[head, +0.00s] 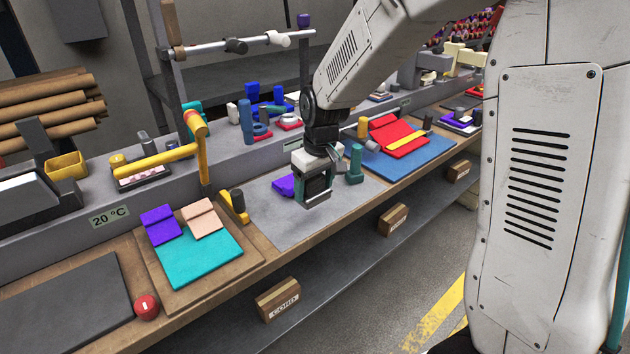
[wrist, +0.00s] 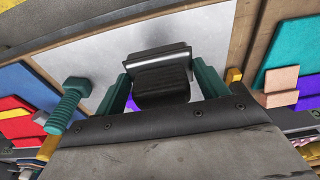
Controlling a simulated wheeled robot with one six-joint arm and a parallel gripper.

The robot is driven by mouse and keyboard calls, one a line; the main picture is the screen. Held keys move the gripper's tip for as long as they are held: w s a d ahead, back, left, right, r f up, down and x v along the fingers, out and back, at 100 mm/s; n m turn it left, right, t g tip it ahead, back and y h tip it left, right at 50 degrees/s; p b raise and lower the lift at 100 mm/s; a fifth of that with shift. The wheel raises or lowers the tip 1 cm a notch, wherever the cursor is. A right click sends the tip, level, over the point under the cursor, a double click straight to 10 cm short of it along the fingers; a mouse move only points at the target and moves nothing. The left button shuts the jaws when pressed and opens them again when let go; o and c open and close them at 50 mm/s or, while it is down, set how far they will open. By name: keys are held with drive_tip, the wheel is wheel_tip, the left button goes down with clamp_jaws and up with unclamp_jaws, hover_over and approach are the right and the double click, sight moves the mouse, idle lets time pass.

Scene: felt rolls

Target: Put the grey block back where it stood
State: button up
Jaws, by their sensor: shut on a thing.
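My gripper (head: 314,194) is over the pale grey mat (head: 285,225) in the middle of the bench. Its green fingers, also in the wrist view (wrist: 163,88), are shut on the dark grey block (wrist: 161,78). In the head view the block (head: 318,184) shows as a dark shape between the fingers. Whether its lower edge touches the mat, I cannot tell. A purple piece (head: 284,186) lies on the mat just left of the gripper, partly hidden. A green bolt-shaped piece (head: 355,164) stands to the right of the gripper.
A wooden board (head: 158,284) with teal, purple and peach felt lies to the left. A yellow holder with a dark roll (head: 238,204) stands at the mat's left edge. A blue mat (head: 430,155) with red pieces lies to the right. The mat's front part is clear.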

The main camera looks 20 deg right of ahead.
sight(315, 204)
drive_tip(key=shift+f, duration=2.55)
drive_tip(key=shift+f, duration=0.5)
drive_tip(key=o, duration=1.4)
drive_tip(key=shift+c, duration=0.2)
drive_tip(key=r, duration=0.5)
drive_tip(key=s+r, duration=0.1)
drive_tip(key=r, duration=0.1)
drive_tip(key=shift+d+r, duration=0.2)
drive_tip(key=shift+r, duration=0.15)
